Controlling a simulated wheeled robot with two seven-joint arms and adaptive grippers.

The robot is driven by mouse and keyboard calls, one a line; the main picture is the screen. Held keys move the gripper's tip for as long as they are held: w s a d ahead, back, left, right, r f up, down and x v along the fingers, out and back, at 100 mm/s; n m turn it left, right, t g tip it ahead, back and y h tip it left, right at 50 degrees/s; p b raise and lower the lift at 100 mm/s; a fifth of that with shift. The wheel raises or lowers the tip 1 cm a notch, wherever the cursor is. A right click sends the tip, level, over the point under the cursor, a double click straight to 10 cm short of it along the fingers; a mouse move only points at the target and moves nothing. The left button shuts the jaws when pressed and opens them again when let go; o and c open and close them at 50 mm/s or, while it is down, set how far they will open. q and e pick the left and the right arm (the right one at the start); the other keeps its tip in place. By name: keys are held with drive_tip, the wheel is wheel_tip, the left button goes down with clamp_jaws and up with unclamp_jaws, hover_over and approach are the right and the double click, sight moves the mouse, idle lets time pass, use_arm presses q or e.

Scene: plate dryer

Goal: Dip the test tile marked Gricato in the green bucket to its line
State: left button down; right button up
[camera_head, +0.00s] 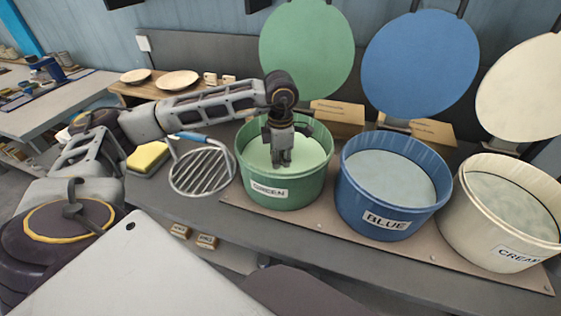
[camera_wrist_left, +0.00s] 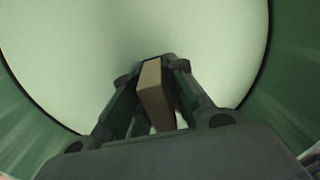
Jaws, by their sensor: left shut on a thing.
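The green bucket (camera_head: 283,192), labelled GREEN, holds pale green liquid. My left gripper (camera_head: 282,160) points straight down inside its rim, over the liquid. In the left wrist view the gripper (camera_wrist_left: 158,85) is shut on a small tan tile (camera_wrist_left: 152,88), with the pale liquid (camera_wrist_left: 130,35) around and below it. The tile's marking and line do not show, and I cannot tell how far it reaches into the liquid. In the head view the tile is hidden by the fingers. My right gripper is not in view.
The blue bucket (camera_head: 384,217) and cream bucket (camera_head: 487,240) stand to the right on the same board. Round coloured lids hang behind them. A wire rack (camera_head: 201,172) and yellow sponge (camera_head: 148,158) lie to the left. Several small tiles (camera_head: 206,241) sit on a lower shelf.

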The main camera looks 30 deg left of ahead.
use_arm(q)
drive_tip(key=shift+r, duration=0.25)
drive_tip(key=shift+r+p, duration=0.4)
drive_tip(key=shift+r, duration=0.45)
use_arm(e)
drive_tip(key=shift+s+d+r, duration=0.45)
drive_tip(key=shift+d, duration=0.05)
use_arm(q)
drive_tip(key=shift+r+p, duration=0.35)
drive_tip(key=shift+p, duration=0.05)
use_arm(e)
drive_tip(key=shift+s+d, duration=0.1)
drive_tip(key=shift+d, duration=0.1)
